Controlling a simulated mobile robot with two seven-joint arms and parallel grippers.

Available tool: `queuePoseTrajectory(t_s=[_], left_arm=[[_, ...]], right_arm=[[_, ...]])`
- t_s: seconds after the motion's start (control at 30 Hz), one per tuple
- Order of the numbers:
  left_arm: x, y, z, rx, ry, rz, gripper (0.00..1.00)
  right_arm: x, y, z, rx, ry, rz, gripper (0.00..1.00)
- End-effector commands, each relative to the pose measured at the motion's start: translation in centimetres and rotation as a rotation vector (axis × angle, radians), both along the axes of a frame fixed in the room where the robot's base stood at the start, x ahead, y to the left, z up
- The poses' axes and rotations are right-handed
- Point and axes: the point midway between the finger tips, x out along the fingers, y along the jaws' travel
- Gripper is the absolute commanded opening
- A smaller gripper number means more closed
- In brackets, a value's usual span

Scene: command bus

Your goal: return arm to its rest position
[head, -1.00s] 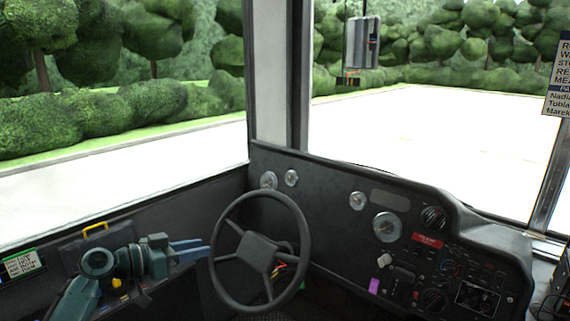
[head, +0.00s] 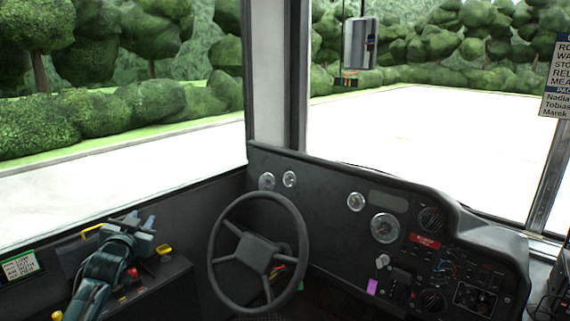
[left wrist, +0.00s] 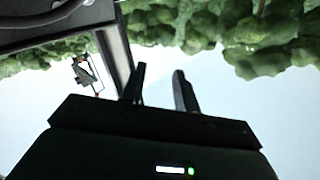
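My left arm comes in from the lower left of the head view, in front of the left side console. Its gripper (head: 142,218) points up and away, toward the side window, left of the steering wheel. In the left wrist view the two dark fingers (left wrist: 160,78) stand apart with nothing between them, so it is open and empty. Trees and bright ground show beyond the fingers. My right gripper is not in view.
The steering wheel (head: 258,253) stands right of my left arm, apart from it. The side console (head: 165,271) with red and yellow buttons lies beside and below the arm. The dashboard (head: 330,190) runs to the right. A mirror (head: 361,43) hangs above.

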Motion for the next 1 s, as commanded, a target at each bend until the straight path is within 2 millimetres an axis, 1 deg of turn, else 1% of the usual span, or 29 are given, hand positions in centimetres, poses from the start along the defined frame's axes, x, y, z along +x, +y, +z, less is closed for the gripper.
queuePoseTrajectory(t_s=[0.03,0.17,0.2,0.27,0.3,0.37,0.4,0.47,0.5,0.57,0.6,0.67,0.7,0.8,0.9,1.0], left_arm=[[-1.2,-1.4,-3.0,-0.007,0.043,-0.023,0.31],[-4.0,-4.0,-7.6,-0.018,0.102,-0.066,0.31],[-5.1,-4.8,-9.1,-0.023,0.121,-0.08,0.31],[-6.9,-6.2,-11.4,-0.032,0.154,-0.102,0.31],[-8.3,-7.2,-13.1,-0.039,0.178,-0.117,0.31],[-10.8,-8.8,-15.6,-0.054,0.216,-0.143,0.31],[-12.8,-10.0,-17.2,-0.067,0.245,-0.161,0.31],[-16.0,-11.8,-19.7,-0.09,0.29,-0.186,0.31],[-18.4,-13.0,-21.2,-0.108,0.321,-0.204,0.31],[-22.2,-14.8,-23.1,-0.14,0.368,-0.228,0.31],[-24.7,-15.9,-24.1,-0.163,0.398,-0.241,0.31],[-28.3,-17.4,-25.3,-0.197,0.44,-0.257,0.31],[-30.5,-18.3,-25.8,-0.219,0.466,-0.266,0.31],[-35.0,-19.9,-26.4,-0.266,0.518,-0.277,0.31],[-37.8,-20.9,-26.5,-0.299,0.552,-0.282,0.31],[-39.2,-21.3,-26.5,-0.316,0.568,-0.284,0.31]], right_arm=[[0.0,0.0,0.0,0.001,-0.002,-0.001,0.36],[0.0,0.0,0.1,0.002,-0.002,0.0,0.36],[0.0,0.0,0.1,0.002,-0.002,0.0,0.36],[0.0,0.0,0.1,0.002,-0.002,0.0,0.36],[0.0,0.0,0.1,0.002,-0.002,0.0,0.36],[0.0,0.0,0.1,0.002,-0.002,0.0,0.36],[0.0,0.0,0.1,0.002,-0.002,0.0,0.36],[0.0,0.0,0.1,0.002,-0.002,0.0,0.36],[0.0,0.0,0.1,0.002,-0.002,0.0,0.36],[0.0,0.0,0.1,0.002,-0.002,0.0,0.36],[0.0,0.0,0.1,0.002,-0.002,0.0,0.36],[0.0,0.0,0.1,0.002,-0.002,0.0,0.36],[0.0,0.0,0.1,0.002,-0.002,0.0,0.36],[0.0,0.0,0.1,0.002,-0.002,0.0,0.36],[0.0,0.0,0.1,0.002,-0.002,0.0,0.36],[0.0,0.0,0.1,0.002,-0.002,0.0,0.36]])
